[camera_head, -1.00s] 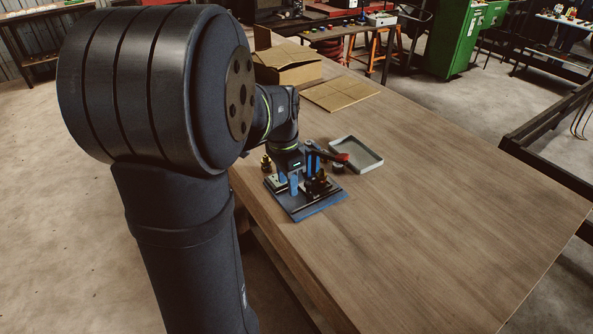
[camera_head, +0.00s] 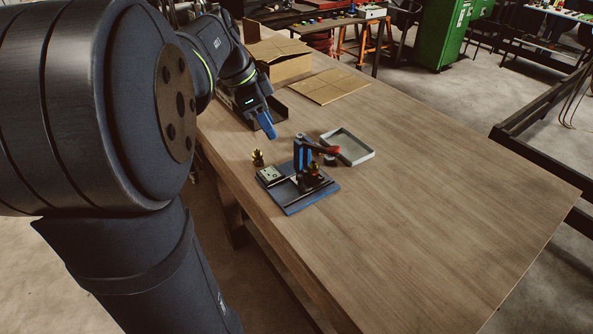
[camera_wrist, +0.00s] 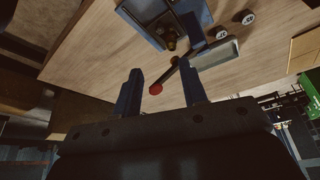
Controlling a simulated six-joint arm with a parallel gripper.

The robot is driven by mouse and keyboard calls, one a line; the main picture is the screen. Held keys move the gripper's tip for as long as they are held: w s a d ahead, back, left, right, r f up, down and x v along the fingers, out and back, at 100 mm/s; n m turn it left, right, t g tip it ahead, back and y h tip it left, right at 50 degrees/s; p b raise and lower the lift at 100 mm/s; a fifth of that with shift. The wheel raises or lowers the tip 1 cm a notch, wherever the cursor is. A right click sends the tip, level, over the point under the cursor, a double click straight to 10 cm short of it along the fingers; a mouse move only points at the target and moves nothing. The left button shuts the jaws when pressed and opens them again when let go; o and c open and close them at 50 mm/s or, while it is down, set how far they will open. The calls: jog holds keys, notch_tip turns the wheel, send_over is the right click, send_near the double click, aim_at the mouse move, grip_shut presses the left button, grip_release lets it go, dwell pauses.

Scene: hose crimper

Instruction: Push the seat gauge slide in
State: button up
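The hose crimper, with a blue upright (camera_head: 301,155) and a red-tipped lever (camera_head: 329,149), stands on a blue base plate (camera_head: 318,197).
A grey tray (camera_head: 347,147) lies behind the crimper to the right. A cardboard box (camera_head: 284,63) and a flat cardboard sheet (camera_head: 329,86) lie farther back. The table's right and front are clear.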

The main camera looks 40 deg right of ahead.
aim_at(299, 175)
jog(key=shift+x, duration=8.45)
jog(key=shift+d, duration=0.15)
grip_shut()
